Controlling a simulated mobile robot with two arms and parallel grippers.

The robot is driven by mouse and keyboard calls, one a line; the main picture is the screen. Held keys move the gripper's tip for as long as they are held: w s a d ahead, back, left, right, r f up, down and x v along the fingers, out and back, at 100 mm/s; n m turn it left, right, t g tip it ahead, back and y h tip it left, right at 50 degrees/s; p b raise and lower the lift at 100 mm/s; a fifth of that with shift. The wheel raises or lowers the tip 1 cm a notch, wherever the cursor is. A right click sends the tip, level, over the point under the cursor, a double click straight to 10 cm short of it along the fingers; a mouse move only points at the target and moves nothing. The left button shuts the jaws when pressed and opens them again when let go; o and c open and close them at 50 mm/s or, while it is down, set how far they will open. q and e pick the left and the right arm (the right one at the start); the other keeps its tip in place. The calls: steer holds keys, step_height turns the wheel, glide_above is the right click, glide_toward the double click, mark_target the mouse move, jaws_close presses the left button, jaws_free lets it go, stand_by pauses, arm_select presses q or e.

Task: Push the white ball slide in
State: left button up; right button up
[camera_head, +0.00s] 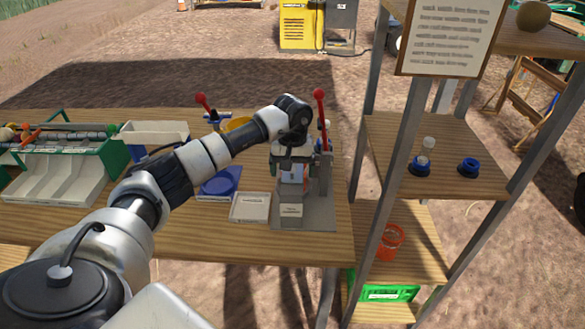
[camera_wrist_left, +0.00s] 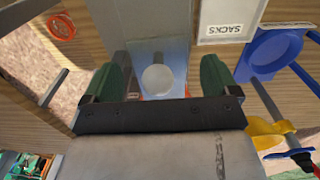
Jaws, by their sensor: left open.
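The white ball (camera_wrist_left: 157,78) shows in the left wrist view, on a dark rod end over a pale blue-grey plate. My left gripper (camera_wrist_left: 160,80) is open, with one green fingertip on each side of the ball and a gap on both sides. In the head view my left gripper (camera_head: 293,172) points down over the grey device (camera_head: 318,214) at the table's right end. The ball is hidden there behind my gripper. I cannot tell how far the slide sticks out. My right gripper is not in view.
A red-knobbed lever (camera_head: 320,105) stands close behind my gripper. A white tray labelled SACKS (camera_wrist_left: 229,20), in the head view (camera_head: 250,207) too, and a blue dish scale (camera_head: 222,181) lie left of the device. A metal-post shelf (camera_head: 440,190) stands right of the table (camera_head: 190,238).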

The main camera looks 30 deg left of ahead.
arm_select(q)
steer(key=shift+r, duration=0.1)
steer(key=shift+r+p, duration=1.75)
steer(key=shift+r, duration=1.2)
steer(key=shift+s+f, duration=0.1)
steer(key=shift+f, duration=0.05)
